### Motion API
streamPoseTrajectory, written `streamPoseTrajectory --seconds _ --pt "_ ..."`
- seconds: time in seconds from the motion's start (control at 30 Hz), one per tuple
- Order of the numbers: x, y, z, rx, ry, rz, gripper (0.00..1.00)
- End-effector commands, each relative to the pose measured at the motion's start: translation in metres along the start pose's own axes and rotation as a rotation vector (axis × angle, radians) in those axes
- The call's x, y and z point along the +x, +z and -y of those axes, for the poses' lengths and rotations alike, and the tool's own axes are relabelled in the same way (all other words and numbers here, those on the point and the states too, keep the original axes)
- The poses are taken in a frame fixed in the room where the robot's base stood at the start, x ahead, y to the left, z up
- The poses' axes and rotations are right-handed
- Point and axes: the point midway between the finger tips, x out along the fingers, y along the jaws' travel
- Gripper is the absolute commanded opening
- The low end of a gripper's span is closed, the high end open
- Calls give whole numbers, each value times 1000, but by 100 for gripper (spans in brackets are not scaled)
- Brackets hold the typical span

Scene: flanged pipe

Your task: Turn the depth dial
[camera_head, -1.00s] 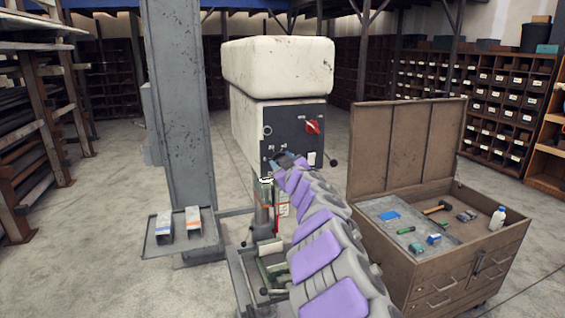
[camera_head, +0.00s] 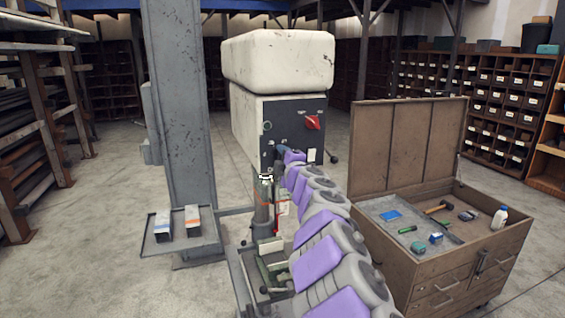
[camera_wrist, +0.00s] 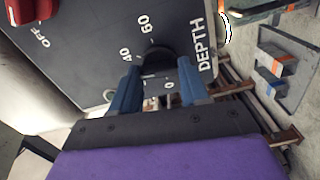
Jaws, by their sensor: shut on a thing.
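The depth dial (camera_wrist: 157,62) is a dark round knob on a dark panel, beside the white word DEPTH and scale marks including 40, 60 and 0. My gripper (camera_wrist: 156,82) has its two blue fingers on either side of the dial, shut on it. In the head view, my gripper (camera_head: 280,154) is at the lower part of the machine's dark control panel (camera_head: 293,129). The dial is hidden there behind my gripper. The dial's exact pointer setting cannot be read.
A red switch (camera_head: 312,122) sits on the panel's upper right; its OFF label shows in the wrist view. A grey column (camera_head: 181,110) with a side tray (camera_head: 180,247) stands at left. An open wooden tool chest (camera_head: 445,262) stands close to my arm's right.

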Motion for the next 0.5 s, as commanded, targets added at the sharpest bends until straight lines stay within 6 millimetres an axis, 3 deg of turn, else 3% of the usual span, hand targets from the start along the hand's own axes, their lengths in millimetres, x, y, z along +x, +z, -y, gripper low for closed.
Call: streamPoseTrajectory --seconds 0.5 --pt "2 0 10 -460 -8 -5 14"
